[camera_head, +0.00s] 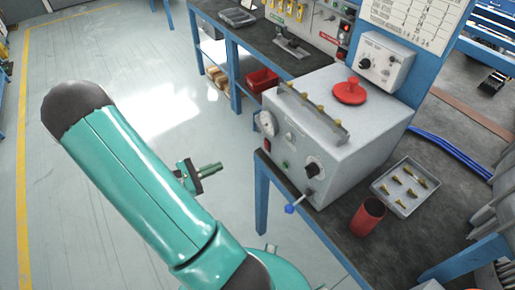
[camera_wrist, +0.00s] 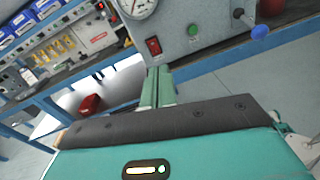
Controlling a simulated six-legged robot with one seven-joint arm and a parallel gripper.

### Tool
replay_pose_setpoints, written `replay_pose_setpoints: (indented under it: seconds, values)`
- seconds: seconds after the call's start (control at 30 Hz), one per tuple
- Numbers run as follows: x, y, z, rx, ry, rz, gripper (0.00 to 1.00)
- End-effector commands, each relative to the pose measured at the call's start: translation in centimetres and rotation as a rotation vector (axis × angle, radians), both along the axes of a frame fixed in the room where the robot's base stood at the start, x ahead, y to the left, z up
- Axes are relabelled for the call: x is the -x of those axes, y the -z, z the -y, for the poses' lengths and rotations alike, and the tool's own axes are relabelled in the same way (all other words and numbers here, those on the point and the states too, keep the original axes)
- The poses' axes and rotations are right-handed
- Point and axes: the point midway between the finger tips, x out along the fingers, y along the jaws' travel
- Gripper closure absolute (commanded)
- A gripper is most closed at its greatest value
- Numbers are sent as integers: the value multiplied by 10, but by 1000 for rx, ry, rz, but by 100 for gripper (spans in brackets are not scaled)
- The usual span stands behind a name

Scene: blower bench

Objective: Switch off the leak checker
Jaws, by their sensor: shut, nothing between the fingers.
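The leak checker appears to be the grey box (camera_head: 330,125) with a red lid knob (camera_head: 350,91) on top; I see no readable label. Its front carries a round gauge (camera_wrist: 138,6), a red rocker switch (camera_wrist: 153,46), a green button (camera_wrist: 193,31), a black knob (camera_wrist: 238,13) and a blue-tipped lever (camera_wrist: 259,31). Which side of the rocker is pressed I cannot tell. My gripper (camera_wrist: 158,72) is shut and empty, its fingertips just below the red switch in the wrist view. In the head view my gripper (camera_head: 217,168) is left of the box, apart from it.
A red cup (camera_head: 367,216) and a tray (camera_head: 404,207) of brass fittings stand on the bench beside the box. A red bin (camera_head: 262,79) and a small grey control box (camera_head: 384,60) are farther back. The floor (camera_head: 110,60) left of the bench is clear.

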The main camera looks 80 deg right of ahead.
Motion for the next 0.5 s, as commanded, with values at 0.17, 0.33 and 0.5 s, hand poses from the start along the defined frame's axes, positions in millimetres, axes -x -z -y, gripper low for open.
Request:
replay_pose_setpoints:
  seconds: [0.17,0.33,0.5]
  values:
    - [15,30,20,3,-65,-172,100]
    - [18,38,26,4,-89,-218,100]
    - [18,38,26,4,-90,-218,100]
